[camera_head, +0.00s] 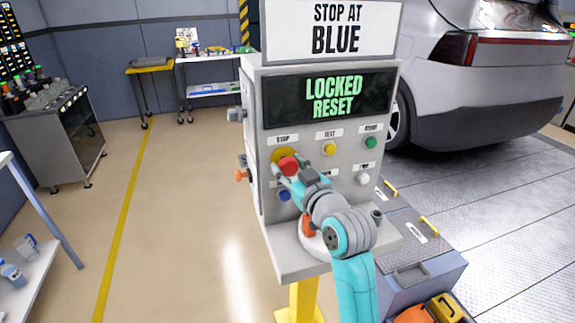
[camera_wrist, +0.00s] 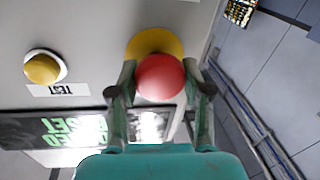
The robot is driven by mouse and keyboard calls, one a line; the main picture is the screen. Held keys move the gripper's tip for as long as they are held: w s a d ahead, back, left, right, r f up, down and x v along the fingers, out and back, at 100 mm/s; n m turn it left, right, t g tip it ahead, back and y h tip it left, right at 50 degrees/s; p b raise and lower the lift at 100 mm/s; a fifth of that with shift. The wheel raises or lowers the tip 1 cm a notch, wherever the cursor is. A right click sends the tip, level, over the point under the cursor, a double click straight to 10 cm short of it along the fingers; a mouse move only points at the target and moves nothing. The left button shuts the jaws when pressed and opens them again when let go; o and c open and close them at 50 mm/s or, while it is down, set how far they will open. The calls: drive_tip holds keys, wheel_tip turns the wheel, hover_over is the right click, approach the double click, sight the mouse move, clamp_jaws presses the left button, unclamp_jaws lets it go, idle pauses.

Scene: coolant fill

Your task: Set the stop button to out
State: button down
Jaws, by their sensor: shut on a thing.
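The stop button is a red mushroom head (camera_head: 289,165) on a yellow disc, under the STOP label at the upper left of the grey control panel (camera_head: 330,140). In the wrist view the red stop button (camera_wrist: 160,77) sits between the two fingers of my gripper (camera_wrist: 160,88), with the yellow disc behind it. My gripper also shows in the head view (camera_head: 287,172), shut on the button's sides. The panel display (camera_head: 328,98) reads LOCKED RESET in green. The wrist view does not clearly show how far the button stands out.
A yellow TEST button (camera_head: 329,148) and a green button (camera_head: 370,142) are to the right. A blue button (camera_head: 284,195) is just below my gripper, and a white one (camera_head: 363,179) is lower right. A sign (camera_head: 335,30) above reads STOP AT BLUE. A silver car (camera_head: 480,90) stands behind at right.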

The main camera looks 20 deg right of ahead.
drive_tip(key=shift+c, duration=2.4)
unclamp_jaws()
drive_tip(key=shift+s, duration=0.1)
drive_tip(key=s+d, duration=0.2)
drive_tip(key=s, duration=0.9)
drive_tip(key=shift+s, duration=0.4)
